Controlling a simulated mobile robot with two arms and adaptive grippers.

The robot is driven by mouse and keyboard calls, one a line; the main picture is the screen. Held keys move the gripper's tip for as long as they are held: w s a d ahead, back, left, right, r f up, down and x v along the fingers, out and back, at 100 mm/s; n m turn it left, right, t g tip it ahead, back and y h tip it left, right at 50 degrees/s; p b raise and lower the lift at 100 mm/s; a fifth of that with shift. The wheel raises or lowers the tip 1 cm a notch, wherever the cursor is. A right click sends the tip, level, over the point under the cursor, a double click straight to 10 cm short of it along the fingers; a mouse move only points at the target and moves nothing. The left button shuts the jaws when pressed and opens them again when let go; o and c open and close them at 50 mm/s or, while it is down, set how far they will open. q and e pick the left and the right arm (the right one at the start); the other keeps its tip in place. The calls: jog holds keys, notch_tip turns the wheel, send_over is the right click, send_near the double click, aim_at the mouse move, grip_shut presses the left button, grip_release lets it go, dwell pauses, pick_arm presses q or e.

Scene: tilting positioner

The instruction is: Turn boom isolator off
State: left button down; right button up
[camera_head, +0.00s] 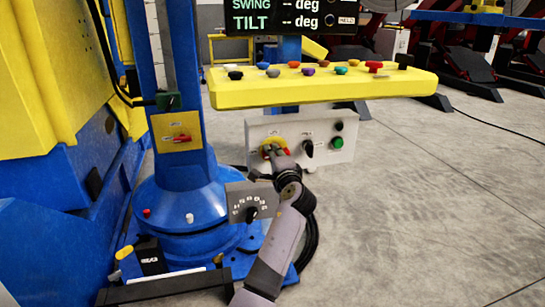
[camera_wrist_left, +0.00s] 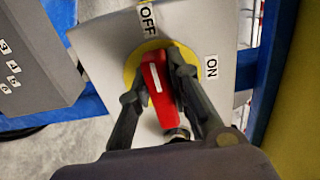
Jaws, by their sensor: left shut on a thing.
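A red isolator handle (camera_wrist_left: 158,88) sits on a yellow disc (camera_wrist_left: 131,66) on a pale panel, with an OFF label (camera_wrist_left: 148,18) at its top and an ON label (camera_wrist_left: 212,67) to its right. The handle's far end points roughly toward OFF. My left gripper (camera_wrist_left: 166,78) is shut on the handle, one finger on each side. In the head view, my left gripper (camera_head: 275,152) is at the yellow-and-red switch on the white panel (camera_head: 335,158), covering much of it. My right gripper is not in view.
The white panel also bears a black knob (camera_head: 307,148) and a green button (camera_head: 338,143). Another red handle (camera_head: 182,139) is on the blue column. A dial box (camera_head: 250,203) is close beside my arm. A yellow button console (camera_head: 330,89) overhangs the panel.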

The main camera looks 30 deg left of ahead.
pick_arm(q)
jog(key=shift+f, duration=0.15)
jog(key=c, duration=1.5)
grip_release()
jog(key=shift+d, duration=0.1)
jog(key=v, duration=1.2)
